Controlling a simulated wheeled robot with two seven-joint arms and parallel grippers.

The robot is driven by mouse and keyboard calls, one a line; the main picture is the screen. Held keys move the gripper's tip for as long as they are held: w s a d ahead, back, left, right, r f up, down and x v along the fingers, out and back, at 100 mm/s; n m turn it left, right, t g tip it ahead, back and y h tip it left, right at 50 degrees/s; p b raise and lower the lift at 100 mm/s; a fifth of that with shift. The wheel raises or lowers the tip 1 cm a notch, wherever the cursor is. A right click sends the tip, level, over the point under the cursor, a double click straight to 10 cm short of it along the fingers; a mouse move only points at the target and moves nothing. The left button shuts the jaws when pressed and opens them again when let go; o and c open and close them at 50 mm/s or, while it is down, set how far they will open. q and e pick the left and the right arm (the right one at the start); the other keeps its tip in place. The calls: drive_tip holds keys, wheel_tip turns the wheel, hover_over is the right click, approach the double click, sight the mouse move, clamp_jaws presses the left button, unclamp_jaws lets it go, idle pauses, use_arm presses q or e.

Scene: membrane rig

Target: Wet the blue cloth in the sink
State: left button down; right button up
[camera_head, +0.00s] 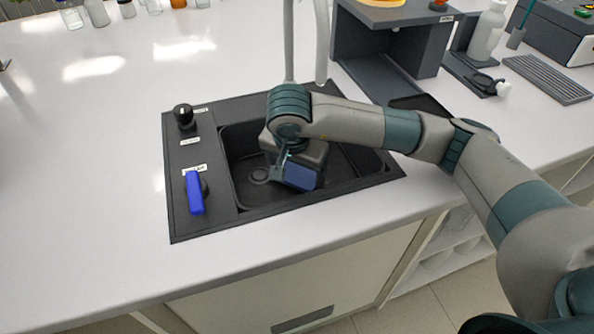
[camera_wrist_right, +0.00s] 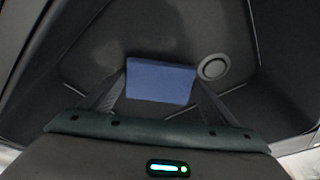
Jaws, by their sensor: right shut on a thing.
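The blue cloth (camera_wrist_right: 160,82) shows in the right wrist view as a flat blue block between my two fingers. In the head view the blue cloth (camera_head: 301,176) is low inside the black sink (camera_head: 240,200). My right gripper (camera_head: 290,165) reaches down into the basin and is shut on the cloth; the wrist hides part of it. My right gripper also shows in the wrist view (camera_wrist_right: 160,95). The round drain (camera_wrist_right: 214,67) lies beside the cloth there, and the drain (camera_head: 258,175) is left of the gripper in the head view. My left gripper is not in view.
A blue lever handle (camera_head: 195,193) and a black knob (camera_head: 184,116) stand on the sink's left panel. The faucet pipe (camera_head: 321,40) rises behind the basin. A dark stand (camera_head: 400,45) and a white bottle (camera_head: 487,30) are at the right.

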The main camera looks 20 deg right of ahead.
sight(297, 174)
drive_tip(key=shift+r, duration=0.15)
wheel_tip(297, 174, up, 16)
drive_tip(key=p, duration=0.5)
idle(1.7)
idle(2.3)
drive_tip(key=shift+r+p, duration=0.7)
drive_tip(key=shift+r, duration=1.25)
drive_tip(key=shift+s, duration=0.1)
